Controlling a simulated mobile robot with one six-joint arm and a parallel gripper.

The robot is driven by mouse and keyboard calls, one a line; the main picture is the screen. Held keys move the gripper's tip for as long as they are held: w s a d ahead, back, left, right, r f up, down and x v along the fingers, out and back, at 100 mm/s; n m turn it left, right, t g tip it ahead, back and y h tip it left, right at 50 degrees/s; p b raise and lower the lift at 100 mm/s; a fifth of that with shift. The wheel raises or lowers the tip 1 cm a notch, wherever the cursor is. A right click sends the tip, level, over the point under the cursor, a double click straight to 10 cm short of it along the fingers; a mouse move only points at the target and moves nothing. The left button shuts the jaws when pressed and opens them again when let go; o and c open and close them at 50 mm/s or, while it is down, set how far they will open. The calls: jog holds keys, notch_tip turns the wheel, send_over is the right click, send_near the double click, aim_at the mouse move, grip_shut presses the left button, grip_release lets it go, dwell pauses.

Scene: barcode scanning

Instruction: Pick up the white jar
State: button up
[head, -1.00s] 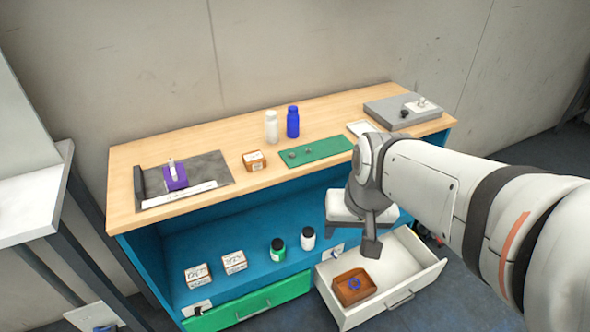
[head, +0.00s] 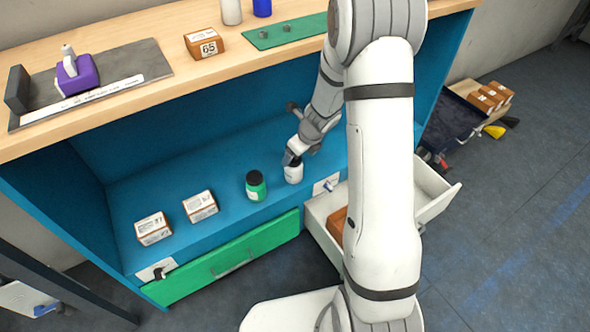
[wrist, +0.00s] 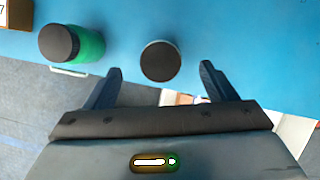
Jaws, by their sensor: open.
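The white jar (head: 293,173) with a dark lid stands upright on the blue shelf, right of the green jar (head: 256,186). In the wrist view the white jar (wrist: 160,62) shows from above, mostly its dark round lid. My gripper (wrist: 160,80) is open, with one finger to each side of the white jar and the jar centred at or just beyond the fingertips. In the head view my gripper (head: 290,158) is at the top of the jar and hides part of its lid. I cannot tell whether they touch. The green jar (wrist: 73,43) is outside the left finger.
Two labelled boxes (head: 200,206) (head: 153,228) stand further left on the shelf. A white drawer (head: 436,190) is open at the right, with an orange-brown bin (head: 338,222) in it. A green drawer (head: 225,263) is shut below. The tabletop (head: 300,78) overhangs the shelf.

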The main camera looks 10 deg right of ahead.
jog(key=b+x, duration=0.1)
jog(key=x, duration=0.2)
jog(key=shift+w+d+f+b, duration=0.1)
jog(key=shift+d+f+b, duration=0.05)
jog(key=shift+f+b, duration=0.2)
jog(key=b+x, duration=0.2)
jog(key=x, duration=0.1)
jog(key=b+x, duration=0.1)
jog(key=shift+f, duration=0.5)
jog(key=shift+r, duration=0.1)
jog(key=c, duration=1.2)
jog(key=shift+o, duration=0.2)
notch_tip(320, 180, up, 10)
jog(key=p, duration=0.7)
